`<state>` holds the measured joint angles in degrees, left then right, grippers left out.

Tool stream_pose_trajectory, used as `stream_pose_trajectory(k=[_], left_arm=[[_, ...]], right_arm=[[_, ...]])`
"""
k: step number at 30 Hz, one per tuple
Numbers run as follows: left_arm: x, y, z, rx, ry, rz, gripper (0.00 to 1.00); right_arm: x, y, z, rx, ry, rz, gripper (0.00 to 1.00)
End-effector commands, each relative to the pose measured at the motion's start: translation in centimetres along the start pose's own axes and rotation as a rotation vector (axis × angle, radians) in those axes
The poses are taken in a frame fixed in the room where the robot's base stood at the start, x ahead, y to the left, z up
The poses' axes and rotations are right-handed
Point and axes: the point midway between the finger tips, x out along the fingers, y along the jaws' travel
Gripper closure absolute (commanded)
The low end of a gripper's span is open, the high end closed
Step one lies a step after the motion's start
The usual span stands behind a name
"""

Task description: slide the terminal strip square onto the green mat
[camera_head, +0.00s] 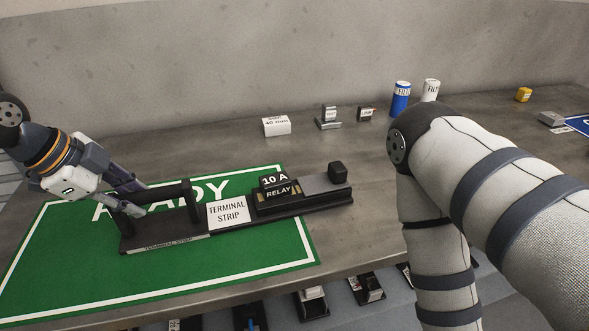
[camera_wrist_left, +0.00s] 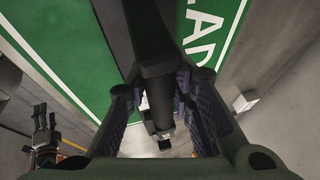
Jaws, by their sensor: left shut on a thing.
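The terminal strip (camera_head: 228,214) is a long dark rail with a white label, a relay block marked 10 A (camera_head: 277,192) and a small black knob at its right end. It lies slightly askew across the green mat (camera_head: 70,285), its right end past the mat's right border, over bare bench. My left gripper (camera_head: 130,203) is shut on the black handle at the strip's left end. In the left wrist view, the dark handle (camera_wrist_left: 152,70) runs between the fingers of the left gripper (camera_wrist_left: 160,105). My right gripper (camera_wrist_left: 43,125) shows small and dark there; its jaw state is unclear.
A white box (camera_head: 276,125), small parts, a blue can (camera_head: 400,98) and a white can (camera_head: 431,90) stand along the back of the bench. A yellow part (camera_head: 523,94) is far right. My right arm covers the right foreground. Several parts sit below the front edge.

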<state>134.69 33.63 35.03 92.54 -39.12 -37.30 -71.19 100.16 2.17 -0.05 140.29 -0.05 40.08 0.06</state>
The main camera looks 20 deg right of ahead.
Motion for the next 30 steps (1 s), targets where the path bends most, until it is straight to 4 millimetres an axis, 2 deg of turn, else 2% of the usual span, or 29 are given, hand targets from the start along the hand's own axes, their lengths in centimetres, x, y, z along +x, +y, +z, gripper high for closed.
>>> stream_pose_trajectory(k=[11,12,14,15,24,26,30], left_arm=[[0.4,0.3,0.4,-0.003,-0.005,0.011,1.0],[0.4,0.3,0.4,-0.002,-0.005,0.011,0.7],[0.4,0.3,0.3,-0.002,-0.004,0.01,0.56],[0.4,0.3,0.3,-0.002,-0.004,0.009,0.54],[-0.2,0.1,0.1,-0.001,-0.002,0.003,0.54],[-1.1,0.0,0.1,-0.002,-0.001,0.0,0.54],[-4.8,-0.1,0.1,0.0,-0.001,-0.004,0.54]], right_arm=[[0.1,0.0,0.1,0.0,-0.004,0.0,0.47],[0.1,0.0,0.1,0.0,-0.004,0.0,0.47],[0.1,0.0,0.1,0.0,-0.004,0.0,0.47],[0.1,0.0,0.1,0.0,-0.004,0.0,0.47],[0.1,0.0,0.0,0.0,-0.002,0.0,0.47],[0.0,0.0,0.0,0.0,-0.002,0.0,0.47],[0.0,0.0,0.0,0.0,-0.001,0.0,0.47]])
